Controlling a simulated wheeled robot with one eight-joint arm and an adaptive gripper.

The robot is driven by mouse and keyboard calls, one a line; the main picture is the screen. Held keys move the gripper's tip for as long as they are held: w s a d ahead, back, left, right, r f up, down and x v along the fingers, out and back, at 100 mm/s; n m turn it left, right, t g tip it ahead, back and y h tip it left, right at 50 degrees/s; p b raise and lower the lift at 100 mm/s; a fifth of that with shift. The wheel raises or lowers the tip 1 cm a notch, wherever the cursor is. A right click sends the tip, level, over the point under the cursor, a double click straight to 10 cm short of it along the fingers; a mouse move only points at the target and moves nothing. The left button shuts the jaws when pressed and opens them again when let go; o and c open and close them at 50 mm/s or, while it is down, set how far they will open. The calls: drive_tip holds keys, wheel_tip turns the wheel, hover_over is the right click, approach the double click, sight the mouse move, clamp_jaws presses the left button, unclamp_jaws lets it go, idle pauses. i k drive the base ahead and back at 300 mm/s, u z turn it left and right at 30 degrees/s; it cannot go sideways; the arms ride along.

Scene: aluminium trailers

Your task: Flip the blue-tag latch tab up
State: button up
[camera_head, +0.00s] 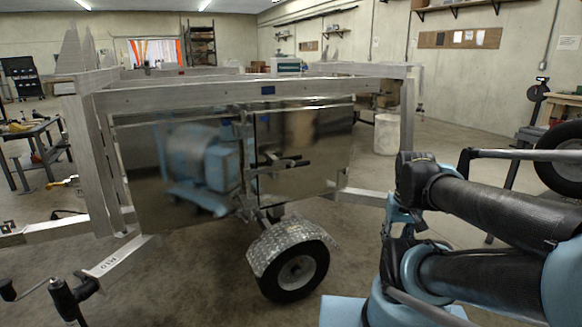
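I cannot make out my gripper's fingertips directly.
A wheel with a tread-plate fender (290,250) sticks out below the panels. A bar with black handles (75,297) stands at the lower left. A workbench (30,130) is at the left, and a white drum (387,134) stands behind the trailer's right end.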

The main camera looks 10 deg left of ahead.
sight(291, 162)
drive_tip(key=u, duration=0.05)
drive_tip(key=k, duration=1.05)
drive_tip(key=u, duration=0.55)
drive_tip(key=i, duration=1)
drive_tip(key=z, duration=0.05)
